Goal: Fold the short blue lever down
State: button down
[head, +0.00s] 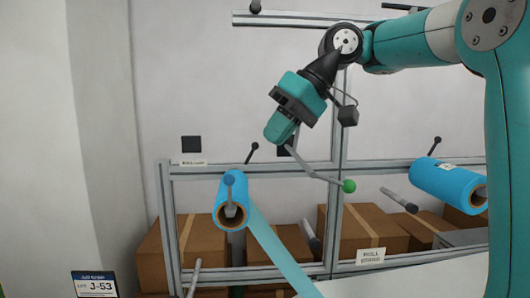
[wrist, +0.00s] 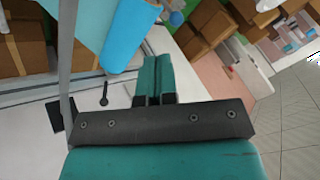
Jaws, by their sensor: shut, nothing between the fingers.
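The short blue lever (head: 229,182) stands upright at the front end of the spindle of the left blue roll (head: 234,200). Its blue knob covers a little of the roll's face. In the wrist view a small blue knob (wrist: 176,19) shows at the end of the blue roll (wrist: 130,32). My gripper (head: 274,132) is up and to the right of the lever in the head view, apart from it, pointing down and left. In the wrist view my gripper's teal fingers (wrist: 154,64) are together with nothing between them.
A long thin lever with a green knob (head: 348,186) slants below my gripper. A black-knobbed lever (head: 252,152) stands behind the roll. Another blue roll (head: 446,183) hangs at right. Cardboard boxes (head: 370,228) sit behind the grey frame (head: 167,215). Blue film runs down from the left roll.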

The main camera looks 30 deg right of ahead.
jog(key=b, duration=0.3)
send_near(230, 195)
jog(key=w+f, duration=0.1)
jog(key=w+a+f, duration=0.2)
jog(key=f, duration=0.1)
jog(key=shift+f, duration=0.1)
jog(key=shift+d+f, duration=0.1)
jog(key=shift+d, duration=0.05)
